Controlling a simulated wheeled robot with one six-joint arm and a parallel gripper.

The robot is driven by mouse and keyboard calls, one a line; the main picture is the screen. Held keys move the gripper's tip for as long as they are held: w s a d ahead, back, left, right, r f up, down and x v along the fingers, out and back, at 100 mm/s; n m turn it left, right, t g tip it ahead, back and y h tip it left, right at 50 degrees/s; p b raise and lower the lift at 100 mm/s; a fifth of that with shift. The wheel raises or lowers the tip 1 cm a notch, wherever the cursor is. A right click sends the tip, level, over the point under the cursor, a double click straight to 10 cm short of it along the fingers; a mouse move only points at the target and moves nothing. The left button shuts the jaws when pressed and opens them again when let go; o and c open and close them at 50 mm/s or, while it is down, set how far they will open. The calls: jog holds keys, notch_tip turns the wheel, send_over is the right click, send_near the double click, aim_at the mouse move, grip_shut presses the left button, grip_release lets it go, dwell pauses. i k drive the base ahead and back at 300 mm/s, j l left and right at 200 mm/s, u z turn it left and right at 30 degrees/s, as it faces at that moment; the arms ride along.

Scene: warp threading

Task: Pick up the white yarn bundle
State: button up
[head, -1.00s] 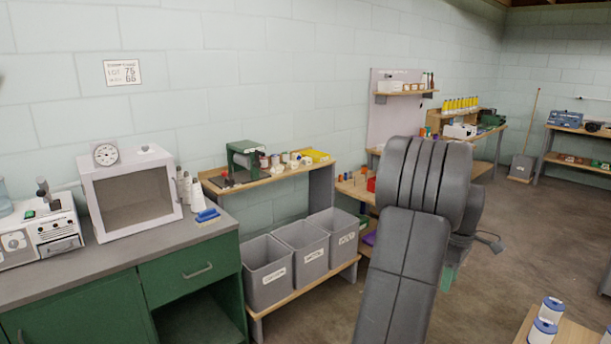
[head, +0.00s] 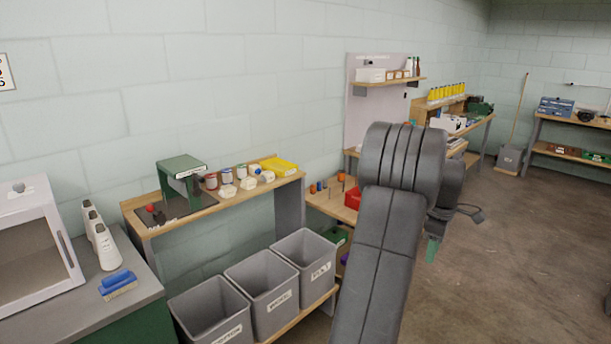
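Small white bundles lie on the wooden bench (head: 262,191) at centre left, among coloured jars. One white bundle (head: 228,191) is nearer, and another white bundle (head: 249,183) lies just right of it. They look like yarn, but they are too small to be sure. My grey arm stands upright right of the bench, well apart from the bundles. My gripper (head: 432,250) is mostly hidden behind the arm; only a small green part shows below the wrist. I cannot see whether it is open or shut.
Several grey labelled bins (head: 262,288) stand on a low shelf below the bench. A green press (head: 182,175) and a yellow tray (head: 280,166) flank the bundles. A counter (head: 125,300) with white cones is at left. Open concrete floor (head: 510,260) lies right.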

aim_at(227, 191)
jog(key=i+l, duration=0.1)
jog(key=i, duration=0.95)
jog(key=i+u, duration=0.1)
jog(key=i, duration=0.95)
jog(key=i+u, duration=0.1)
jog(key=u, duration=0.3)
jog(key=l+u, duration=0.1)
jog(key=u, duration=0.3)
jog(key=i+l+u, duration=0.1)
jog(key=u, duration=0.25)
jog(key=i+l+u, duration=0.1)
jog(key=u, duration=1.15)
